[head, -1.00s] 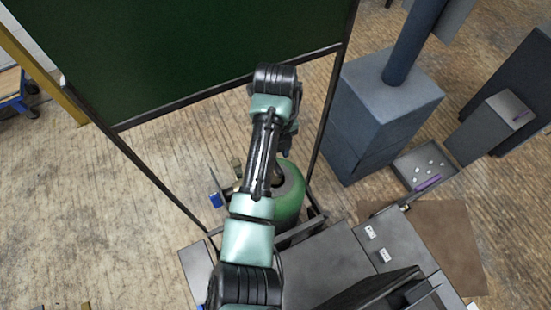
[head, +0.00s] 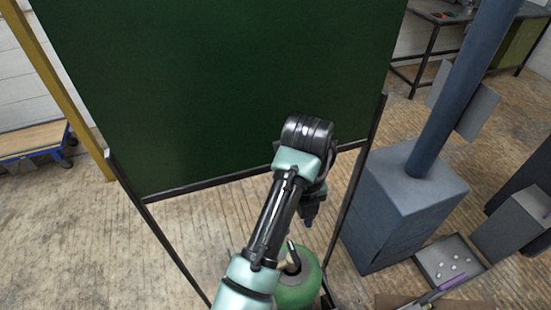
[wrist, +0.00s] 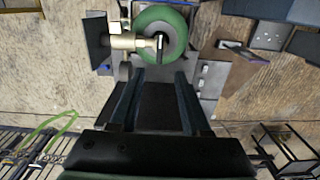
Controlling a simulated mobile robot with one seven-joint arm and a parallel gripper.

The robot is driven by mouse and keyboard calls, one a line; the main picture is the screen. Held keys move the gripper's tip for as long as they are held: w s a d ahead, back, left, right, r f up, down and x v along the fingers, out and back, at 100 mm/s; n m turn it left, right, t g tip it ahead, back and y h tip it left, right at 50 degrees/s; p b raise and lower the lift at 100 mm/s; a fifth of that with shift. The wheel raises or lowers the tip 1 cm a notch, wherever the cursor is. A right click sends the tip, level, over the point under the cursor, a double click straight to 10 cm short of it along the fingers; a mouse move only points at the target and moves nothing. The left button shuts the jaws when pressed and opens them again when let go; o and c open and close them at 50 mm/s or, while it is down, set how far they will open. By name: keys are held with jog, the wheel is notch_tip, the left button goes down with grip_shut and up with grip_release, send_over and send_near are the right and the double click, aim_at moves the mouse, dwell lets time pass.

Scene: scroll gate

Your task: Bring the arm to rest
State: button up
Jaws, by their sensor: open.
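My arm reaches forward over the green cylinder in the head view. My gripper (head: 308,216) hangs below the wrist, in front of the dark green panel, and is small there. In the wrist view, the two dark fingers of my gripper (wrist: 156,100) stand well apart with nothing between them. The green cylinder (head: 297,294) stands below my arm, partly cut off by the picture's bottom edge. Its round top also shows in the wrist view (wrist: 179,48), beyond the fingertips, with a brass-coloured fitting (wrist: 122,42) beside it.
The large dark green panel (head: 220,90) stands in a thin dark frame ahead. A blue-grey block (head: 405,205) with a column stands to the right.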

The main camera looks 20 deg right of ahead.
jog(key=w+d+r+n+t+h, duration=0.3)
jog(key=w+r+n+t, duration=0.25)
jog(key=r+n, duration=0.35)
jog(key=w+a+r+n+t, duration=0.1)
jog(key=a+r+n+t, duration=0.1)
jog(key=r+n, duration=0.2)
jog(key=w+a+r+n+t, duration=0.2)
jog(key=a+r+n, duration=0.1)
jog(key=n, duration=0.3)
jog(key=w+a+r+n+t, duration=0.1)
jog(key=a+r+n+t, duration=0.1)
jog(key=n, duration=0.4)
jog(key=shift+w+a+r+t+h, duration=0.15)
jog(key=shift+r+t, duration=0.15)
jog(key=shift+r, duration=0.35)
jog(key=shift+w+a+r+t+h, duration=0.15)
jog(key=shift+r+t, duration=0.1)
jog(key=shift+r, duration=0.4)
jog(key=s+a+r+n+t+y, duration=0.3)
jog(key=a+r+n+t+y, duration=0.15)
jog(key=a+r+n, duration=0.5)
jog(key=s+r+n+t+b, duration=0.1)
jog(key=s+r+t+b, duration=0.9)
jog(key=s+r+b, duration=0.1)
notch_tip(320, 180, up, 2)
jog(key=shift+s+a+r+h, duration=0.15)
jog(key=shift+s+a+h, duration=0.25)
jog(key=shift+s, duration=0.3)
jog(key=shift+d, duration=0.1)
